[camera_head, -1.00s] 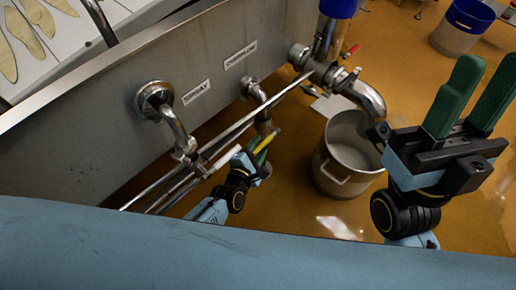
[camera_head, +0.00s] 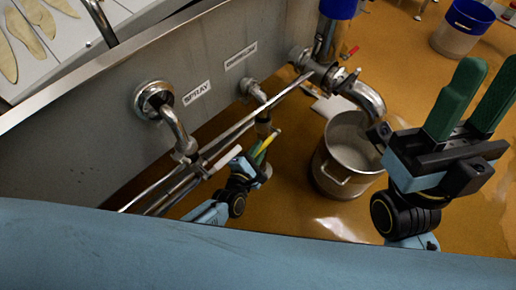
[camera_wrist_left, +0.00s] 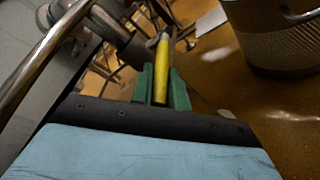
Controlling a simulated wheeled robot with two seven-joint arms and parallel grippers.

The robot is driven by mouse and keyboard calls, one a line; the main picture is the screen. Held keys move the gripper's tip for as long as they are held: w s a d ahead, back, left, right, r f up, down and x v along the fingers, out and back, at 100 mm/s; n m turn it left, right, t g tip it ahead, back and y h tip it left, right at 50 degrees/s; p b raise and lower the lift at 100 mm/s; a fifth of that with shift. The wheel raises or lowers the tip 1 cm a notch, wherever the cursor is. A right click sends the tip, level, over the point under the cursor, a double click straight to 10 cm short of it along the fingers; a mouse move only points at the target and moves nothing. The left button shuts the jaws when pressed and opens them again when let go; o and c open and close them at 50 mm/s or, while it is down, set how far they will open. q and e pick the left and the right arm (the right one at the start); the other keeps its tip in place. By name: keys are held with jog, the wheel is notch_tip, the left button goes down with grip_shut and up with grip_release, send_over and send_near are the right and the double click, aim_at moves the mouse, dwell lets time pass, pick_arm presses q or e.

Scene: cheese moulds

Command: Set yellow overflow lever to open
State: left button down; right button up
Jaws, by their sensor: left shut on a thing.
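The yellow lever (camera_head: 272,139) juts out beside the lower end of the pipe under the second label, in the middle of the head view. My left gripper (camera_head: 262,148) is shut on it, with the lever's tip showing past the green fingers. In the left wrist view the yellow lever (camera_wrist_left: 161,72) lies between the two green fingers (camera_wrist_left: 161,88), and its far end meets a metal valve part. My right gripper (camera_head: 490,66) is raised at the right of the head view, its green fingers apart and empty.
A steel vat wall (camera_head: 115,125) carries a pipe labelled SPRAY (camera_head: 172,125). Several metal rods (camera_head: 185,180) run beside my left gripper. A steel bucket (camera_head: 342,155) stands on the orange floor to the right, under a bent outlet pipe (camera_head: 368,98).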

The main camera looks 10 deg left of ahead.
pick_arm(q)
jog(key=shift+d+f+t, duration=0.2)
jog(key=shift+f+t, duration=0.45)
jog(key=shift+t, duration=0.05)
jog(key=shift+h, duration=0.4)
